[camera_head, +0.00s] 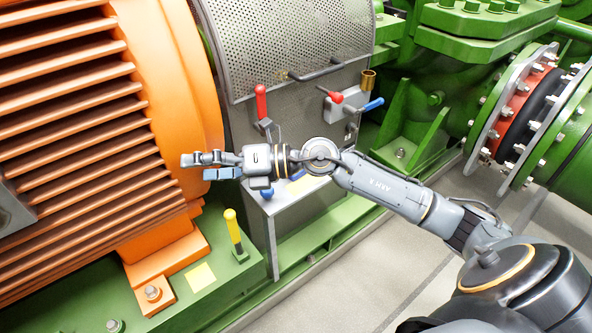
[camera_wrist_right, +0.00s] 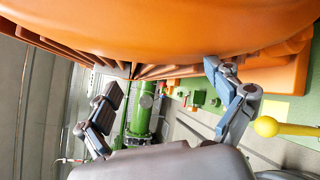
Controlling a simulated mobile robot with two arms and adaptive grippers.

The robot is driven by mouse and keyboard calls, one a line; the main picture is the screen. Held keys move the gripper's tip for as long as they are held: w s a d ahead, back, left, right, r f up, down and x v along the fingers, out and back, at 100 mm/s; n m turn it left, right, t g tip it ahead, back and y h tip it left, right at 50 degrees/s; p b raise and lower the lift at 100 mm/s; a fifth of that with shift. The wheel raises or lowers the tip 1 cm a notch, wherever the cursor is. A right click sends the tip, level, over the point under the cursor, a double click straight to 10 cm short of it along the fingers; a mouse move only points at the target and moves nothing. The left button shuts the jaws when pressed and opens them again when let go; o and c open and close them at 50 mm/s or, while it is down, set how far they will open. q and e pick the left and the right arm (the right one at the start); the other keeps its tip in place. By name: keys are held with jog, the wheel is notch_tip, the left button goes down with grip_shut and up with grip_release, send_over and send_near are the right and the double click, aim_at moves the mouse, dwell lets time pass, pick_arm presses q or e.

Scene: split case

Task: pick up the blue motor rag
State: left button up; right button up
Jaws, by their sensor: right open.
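I cannot make out the blue motor rag for sure in either view. A small blue patch (camera_head: 297,174) shows under my right forearm at the grey ledge (camera_head: 318,204), mostly hidden, and I cannot tell what it is. My right gripper (camera_head: 200,167) is open, with its fingers pointing left in front of the orange motor (camera_head: 180,90). In the right wrist view the fingers of my right gripper (camera_wrist_right: 169,80) stand wide apart with nothing between them, and the orange motor (camera_wrist_right: 160,35) fills the top. My left gripper is not in view.
A red-handled lever (camera_head: 261,103), a second red knob (camera_head: 336,97) and a blue handle (camera_head: 373,103) stand on the grey panel behind my arm. A yellow-topped post (camera_head: 232,225) rises from the green base (camera_head: 215,290). Pale floor (camera_head: 370,270) is clear at lower right.

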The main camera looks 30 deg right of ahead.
jog(key=w+d+f+n+g+h, duration=0.1)
jog(key=d+f+g+h, duration=0.15)
jog(key=d+h, duration=0.8)
jog(key=w+d+f+n+g+h, duration=0.1)
jog(key=d+f+g+h, duration=0.2)
jog(key=d, duration=1.5)
jog(key=shift+t, duration=0.55)
jog(key=x, duration=0.5)
jog(key=b+x, duration=0.1)
jog(key=x, duration=0.2)
jog(key=shift+s+d+f, duration=0.15)
jog(key=shift+s, duration=0.25)
jog(key=x, duration=0.5)
jog(key=shift+a+f, duration=0.25)
jog(key=shift+a, duration=0.1)
jog(key=shift+w+f, duration=0.1)
jog(key=shift+f, duration=0.2)
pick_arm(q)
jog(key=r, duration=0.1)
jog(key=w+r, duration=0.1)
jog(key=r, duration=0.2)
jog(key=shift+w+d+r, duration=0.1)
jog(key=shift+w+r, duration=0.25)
pick_arm(e)
jog(key=c, duration=1)
